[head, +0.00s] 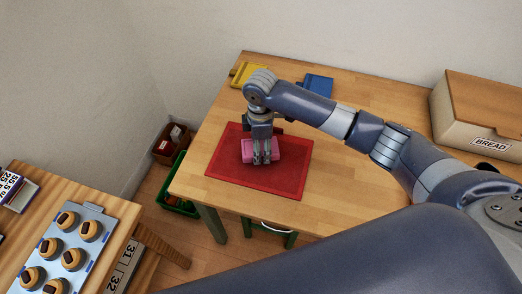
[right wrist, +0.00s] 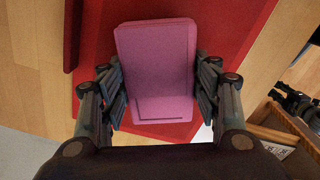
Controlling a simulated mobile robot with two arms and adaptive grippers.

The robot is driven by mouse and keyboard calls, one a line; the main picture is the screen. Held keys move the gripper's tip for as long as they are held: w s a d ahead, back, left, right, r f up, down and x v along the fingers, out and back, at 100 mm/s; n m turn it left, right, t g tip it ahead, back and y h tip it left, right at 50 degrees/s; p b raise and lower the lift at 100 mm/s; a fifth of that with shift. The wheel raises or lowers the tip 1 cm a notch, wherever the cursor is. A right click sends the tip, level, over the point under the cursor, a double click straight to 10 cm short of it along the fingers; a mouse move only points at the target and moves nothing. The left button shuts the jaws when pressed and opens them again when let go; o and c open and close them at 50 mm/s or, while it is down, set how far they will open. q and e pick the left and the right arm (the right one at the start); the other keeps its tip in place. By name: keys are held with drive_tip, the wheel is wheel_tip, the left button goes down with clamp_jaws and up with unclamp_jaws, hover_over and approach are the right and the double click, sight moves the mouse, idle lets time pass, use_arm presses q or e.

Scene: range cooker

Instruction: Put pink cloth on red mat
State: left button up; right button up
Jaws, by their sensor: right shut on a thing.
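The pink cloth (head: 277,150) is a folded block in the head view, over the middle-left of the red mat (head: 290,187). My right gripper (head: 262,159) comes down on it from above and is shut on it. In the right wrist view the pink cloth (right wrist: 155,55) sits between the two fingers of my right gripper (right wrist: 160,90), with the red mat (right wrist: 215,18) behind it. Whether the cloth touches the mat or hangs just above it I cannot tell. My left gripper is not in view.
The mat lies on a wooden table (head: 345,185). At its back are a yellow item (head: 244,72) and a blue item (head: 318,84); a bread box (head: 480,112) stands at the right. A tray of round pieces (head: 68,248) is on another surface at lower left.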

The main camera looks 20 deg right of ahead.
wheel_tip(320, 180, down, 2)
drive_tip(key=shift+s+f, duration=0.15)
drive_tip(key=shift+f, duration=0.2)
drive_tip(key=o, duration=1)
drive_tip(key=shift+f, duration=0.15)
drive_tip(key=shift+o, duration=0.2)
wheel_tip(320, 180, up, 12)
drive_tip(key=shift+r, duration=0.2)
